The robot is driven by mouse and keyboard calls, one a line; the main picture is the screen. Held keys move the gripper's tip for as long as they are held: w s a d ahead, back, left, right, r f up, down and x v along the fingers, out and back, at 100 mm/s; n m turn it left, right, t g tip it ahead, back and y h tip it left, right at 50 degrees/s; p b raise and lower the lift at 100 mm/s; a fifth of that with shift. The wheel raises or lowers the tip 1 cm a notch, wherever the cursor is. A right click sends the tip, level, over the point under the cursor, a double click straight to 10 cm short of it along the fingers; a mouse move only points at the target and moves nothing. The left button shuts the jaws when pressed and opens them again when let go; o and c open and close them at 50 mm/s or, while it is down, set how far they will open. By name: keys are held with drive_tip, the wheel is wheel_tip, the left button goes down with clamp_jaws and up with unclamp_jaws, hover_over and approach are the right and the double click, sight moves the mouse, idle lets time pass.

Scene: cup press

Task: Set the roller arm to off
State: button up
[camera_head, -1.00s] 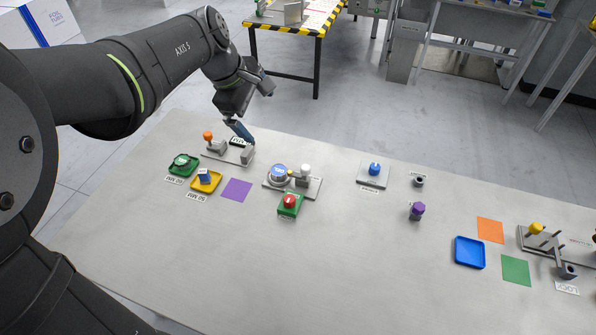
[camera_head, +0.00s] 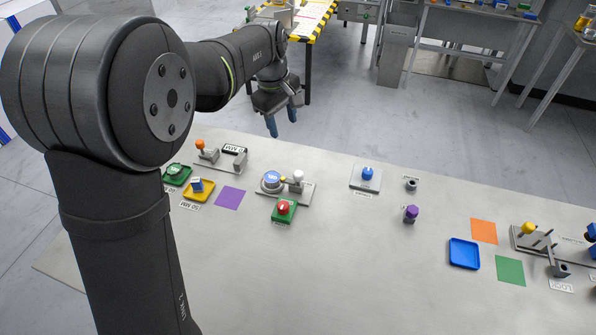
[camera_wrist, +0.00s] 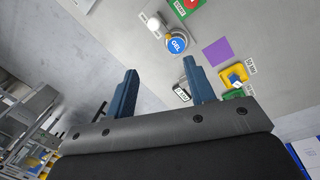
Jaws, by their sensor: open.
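No label that I can read names the roller arm. At the table's far left an orange-knobbed lever (camera_head: 200,145) stands up from a grey plate, with a grey block (camera_head: 240,159) at the plate's right end and a small sign (camera_head: 234,149) behind it. Right of it, a white-knobbed post (camera_head: 298,177) stands beside a round blue-topped piece (camera_head: 271,180) on another plate; both also show in the wrist view. My gripper (camera_head: 281,120) is open and empty, beyond the table's back edge. In the wrist view its two blue fingers (camera_wrist: 160,64) are apart with nothing between them.
A red button (camera_head: 283,208) on a green base is in front of the blue-topped piece. A yellow tray (camera_head: 208,195) and purple square (camera_head: 230,198) are at left. A yellow-knobbed fixture (camera_head: 528,229) and blue tray (camera_head: 464,254) are at right. The middle front of the table is clear.

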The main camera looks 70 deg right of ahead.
sight(298, 173)
drive_tip(key=s+d+f, duration=0.1)
drive_tip(key=f, duration=0.6)
drive_tip(key=s+d+f+m, duration=0.1)
drive_tip(key=f, duration=0.6)
drive_tip(key=s+d+f+m+t+y, duration=0.1)
drive_tip(key=f, duration=0.6)
drive_tip(key=shift+d, duration=0.15)
